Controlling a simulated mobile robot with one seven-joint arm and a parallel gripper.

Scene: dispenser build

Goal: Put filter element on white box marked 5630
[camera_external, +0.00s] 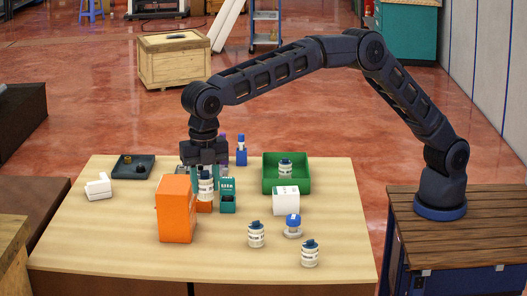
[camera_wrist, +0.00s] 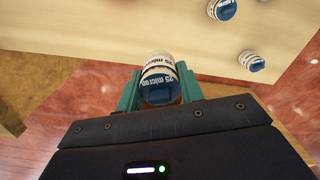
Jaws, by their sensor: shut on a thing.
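My gripper (camera_external: 205,172) points down over the middle-left of the table. Its teal fingers are shut on a filter element (camera_external: 206,188), a white cylinder with dark lettering and a blue cap. In the wrist view the filter element (camera_wrist: 160,82) sits between the fingers and reads "25 micron". I cannot tell whether its bottom touches anything; a small orange thing (camera_external: 204,208) shows just below it. A white box (camera_external: 286,202) stands right of the gripper, in front of the green bin; its marking is too small to read.
More filters stand at the front (camera_external: 256,235), (camera_external: 310,253), and one in the green bin (camera_external: 270,186). A blue-topped item (camera_external: 293,226) stands before the white box. A dark tray (camera_external: 133,167) lies back left.

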